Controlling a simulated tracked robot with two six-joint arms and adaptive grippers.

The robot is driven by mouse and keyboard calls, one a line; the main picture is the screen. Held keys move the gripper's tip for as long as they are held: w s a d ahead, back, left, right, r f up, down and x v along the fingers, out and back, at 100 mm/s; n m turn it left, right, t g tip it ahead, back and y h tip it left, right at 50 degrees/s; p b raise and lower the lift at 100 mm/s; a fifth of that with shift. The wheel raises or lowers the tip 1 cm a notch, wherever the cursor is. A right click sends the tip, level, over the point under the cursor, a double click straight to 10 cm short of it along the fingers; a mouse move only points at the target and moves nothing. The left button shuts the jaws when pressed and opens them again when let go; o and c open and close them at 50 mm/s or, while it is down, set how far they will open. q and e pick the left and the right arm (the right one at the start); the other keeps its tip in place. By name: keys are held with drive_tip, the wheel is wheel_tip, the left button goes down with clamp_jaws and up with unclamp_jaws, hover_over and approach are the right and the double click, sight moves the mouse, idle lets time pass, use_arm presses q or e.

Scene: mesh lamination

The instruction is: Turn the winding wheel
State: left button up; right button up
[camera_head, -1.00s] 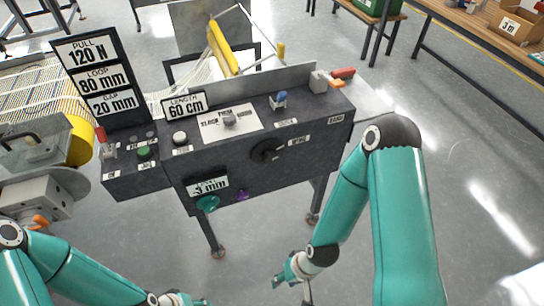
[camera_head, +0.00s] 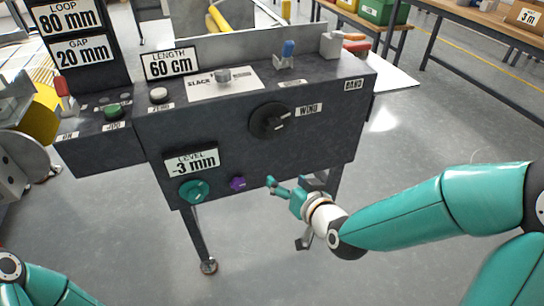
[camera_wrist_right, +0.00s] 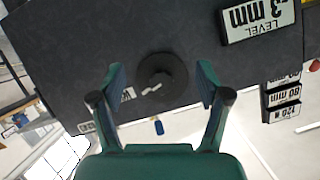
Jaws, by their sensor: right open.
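The winding wheel (camera_head: 268,120) is a round black knob on the dark front panel, beside a WIND label (camera_head: 309,110). In the right wrist view, the wheel (camera_wrist_right: 161,76) lies ahead, framed between the two open fingers, with a light mark on its face. My right gripper (camera_head: 287,208) is in front of the panel, below the wheel and apart from it. Its fingers (camera_wrist_right: 161,86) are spread and empty. Only links of my left arm show at the lower left in the head view; its gripper is out of frame.
The LEVEL sign (camera_head: 192,162) reads -3 mm, above a teal knob (camera_head: 194,191) and a purple knob (camera_head: 238,183). Open floor lies right of the machine.

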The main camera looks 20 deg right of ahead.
sight(276, 128)
use_arm(q)
wheel_tip(276, 128, down, 9)
drive_tip(key=b, duration=0.6)
use_arm(e)
wheel_tip(276, 128, up, 6)
drive_tip(key=w+d+f+m+t+h+p, duration=0.1)
drive_tip(key=w+d+t+p, duration=0.1)
drive_tip(key=t+p, duration=0.35)
drive_tip(key=shift+g, duration=0.45)
drive_tip(key=w, duration=1.3)
drive_tip(key=shift+w+a, duration=0.2)
drive_tip(key=shift+w, duration=0.15)
use_arm(q)
wheel_tip(276, 128, up, 5)
drive_tip(key=shift+r, duration=0.15)
